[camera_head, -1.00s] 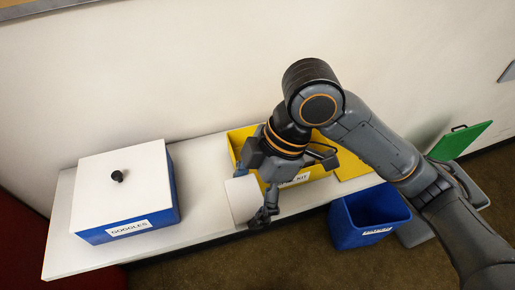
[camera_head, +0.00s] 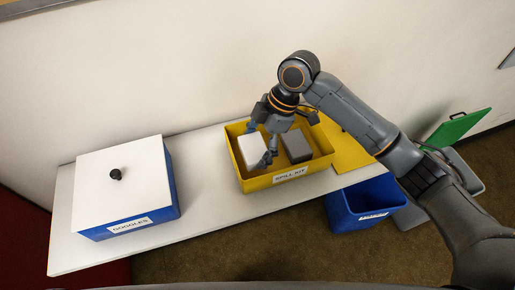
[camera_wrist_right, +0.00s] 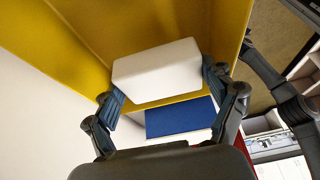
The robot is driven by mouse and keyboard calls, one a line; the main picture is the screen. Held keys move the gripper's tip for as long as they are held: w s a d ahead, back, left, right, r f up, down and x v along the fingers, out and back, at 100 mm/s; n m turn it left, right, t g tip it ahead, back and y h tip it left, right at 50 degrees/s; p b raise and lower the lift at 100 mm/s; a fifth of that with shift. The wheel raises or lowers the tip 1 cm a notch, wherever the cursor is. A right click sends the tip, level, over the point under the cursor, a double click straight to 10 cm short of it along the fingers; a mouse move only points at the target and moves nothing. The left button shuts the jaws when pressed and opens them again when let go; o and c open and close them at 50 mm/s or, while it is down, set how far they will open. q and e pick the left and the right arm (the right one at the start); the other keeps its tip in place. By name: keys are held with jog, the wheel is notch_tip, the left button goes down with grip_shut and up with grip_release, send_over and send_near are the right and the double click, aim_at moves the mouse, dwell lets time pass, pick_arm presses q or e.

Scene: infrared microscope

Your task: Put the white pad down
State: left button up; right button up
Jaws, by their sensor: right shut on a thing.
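The white pad (camera_head: 251,151) is in my right gripper (camera_head: 264,143), at the left part of the yellow spill kit box (camera_head: 258,184). In the right wrist view the white pad (camera_wrist_right: 158,72) sits between the two fingers of my right gripper (camera_wrist_right: 162,85), which are shut on its ends. The yellow box wall (camera_wrist_right: 60,50) shows behind the pad. Whether the pad touches the box floor I cannot tell. A grey pad (camera_head: 297,146) lies in the box to the right of the white one. My left gripper is not in view.
A blue goggles box (camera_head: 172,190) with a white knobbed lid stands at the table's left. The white table (camera_head: 205,190) is bare between the boxes. A yellow lid (camera_head: 348,156) lies right of the spill kit. A blue bin (camera_head: 350,208) stands below the table's right end.

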aim_at(257, 153)
jog(key=shift+w+f, duration=0.1)
jog(key=shift+f, duration=0.1)
jog(key=shift+w+f, duration=0.2)
notch_tip(257, 153, down, 2)
jog(key=shift+d+f+p, duration=0.1)
jog(key=shift+f+p, duration=0.05)
jog(key=shift+p, duration=0.6)
jog(key=shift+f, duration=0.4)
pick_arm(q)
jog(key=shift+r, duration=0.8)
pick_arm(e)
jog(key=o, duration=1.1)
jog(key=shift+f, duration=0.15)
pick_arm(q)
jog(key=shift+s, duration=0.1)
